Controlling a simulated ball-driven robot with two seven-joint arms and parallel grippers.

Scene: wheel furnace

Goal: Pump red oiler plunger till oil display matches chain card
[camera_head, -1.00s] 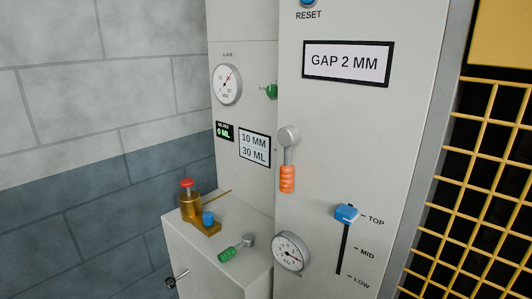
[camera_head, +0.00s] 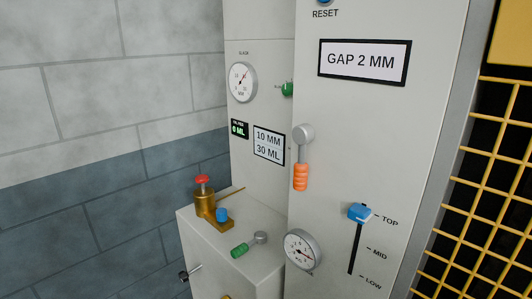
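The oiler is a brass pot (camera_head: 205,205) with a red plunger (camera_head: 202,180) on top. It stands on the low grey cabinet at the left, and its plunger is raised above the pot. The small black oil display (camera_head: 239,128) on the panel above reads 0 ML in green. The chain card (camera_head: 268,145), white with a black frame, sits to its right and reads 10 MM, 30 ML. Neither of my grippers is in view.
Beside the oiler are a blue knob (camera_head: 222,214) and a green-handled lever (camera_head: 246,245). An orange-handled lever (camera_head: 301,170), a dial gauge (camera_head: 302,249) and a blue slider (camera_head: 359,212) are on the front panel. A yellow mesh guard (camera_head: 480,190) stands at the right.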

